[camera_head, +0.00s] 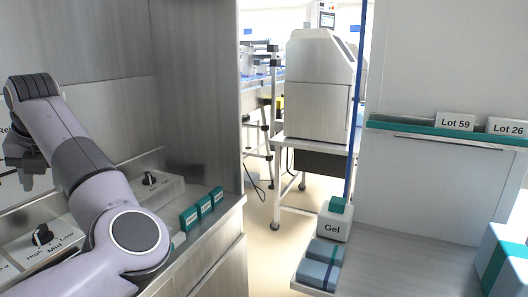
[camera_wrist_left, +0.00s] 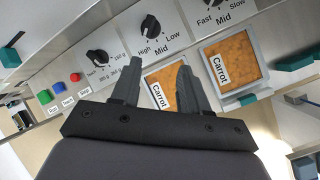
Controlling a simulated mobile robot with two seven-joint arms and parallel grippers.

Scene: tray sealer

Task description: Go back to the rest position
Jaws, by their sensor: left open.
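My left arm comes in from the left in the head view and bends back, with my left gripper (camera_head: 28,178) at the far left edge, above the steel counter. In the left wrist view my left gripper (camera_wrist_left: 159,68) is open, its two dark fingers apart with nothing held between them. Beyond the fingers, two trays of orange carrot pieces labelled "Carrot" show: one tray (camera_wrist_left: 246,84) to the right of the fingers and one tray (camera_wrist_left: 151,92) partly hidden behind them. My right gripper is not in view.
A control knob (camera_head: 42,235) and another knob (camera_head: 150,178) sit on the counter panels. Teal blocks (camera_head: 204,206) line the counter's edge. A right-hand bench holds a "Gel" box (camera_head: 334,226). A shelf (camera_head: 420,130) carries lot cards. Floor between the benches is clear.

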